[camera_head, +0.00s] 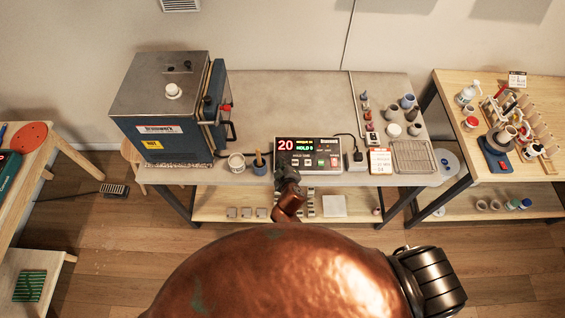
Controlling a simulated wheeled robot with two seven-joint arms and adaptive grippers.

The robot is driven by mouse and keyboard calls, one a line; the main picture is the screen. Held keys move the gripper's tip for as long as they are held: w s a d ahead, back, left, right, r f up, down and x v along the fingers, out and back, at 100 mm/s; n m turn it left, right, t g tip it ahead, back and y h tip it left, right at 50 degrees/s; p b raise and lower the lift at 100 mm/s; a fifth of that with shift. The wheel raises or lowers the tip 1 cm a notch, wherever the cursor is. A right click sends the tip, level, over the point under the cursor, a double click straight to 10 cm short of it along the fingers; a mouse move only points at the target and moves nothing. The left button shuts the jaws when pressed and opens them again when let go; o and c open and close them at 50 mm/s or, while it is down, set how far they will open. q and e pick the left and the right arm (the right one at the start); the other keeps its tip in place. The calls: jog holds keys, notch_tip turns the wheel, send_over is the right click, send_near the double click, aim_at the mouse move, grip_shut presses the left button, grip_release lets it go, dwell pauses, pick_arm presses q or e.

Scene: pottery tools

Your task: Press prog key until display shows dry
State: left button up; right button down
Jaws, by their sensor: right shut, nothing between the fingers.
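The kiln controller (308,147) is a dark box at the front edge of the grey table. Its display (287,145) shows a red "20" with small coloured text beside it that seems to include "HOLD". My right gripper (284,168) is shut and empty at the controller's lower left front. It covers part of the key row there, and I cannot tell whether it touches a key. My left gripper is not in view.
A blue kiln (165,110) stands left on the table (290,90). A cup (236,163) and a blue pot (259,166) with a tool stand left of the controller.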

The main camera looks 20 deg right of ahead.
jog(key=shift+f, duration=0.25)
jog(key=shift+r, duration=0.1)
dwell(0.4)
jog(key=shift+s+r+p, duration=0.15)
jog(key=shift+r+p, duration=0.45)
jog(key=shift+r, duration=0.1)
jog(key=r+p, duration=0.2)
jog(key=s+r+p, duration=0.1)
jog(key=r+p, duration=0.1)
jog(key=r, duration=0.1)
jog(key=shift+s+a+p, duration=0.1)
jog(key=shift+a+p, duration=0.1)
jog(key=shift+p, duration=0.2)
jog(key=shift+f, duration=0.1)
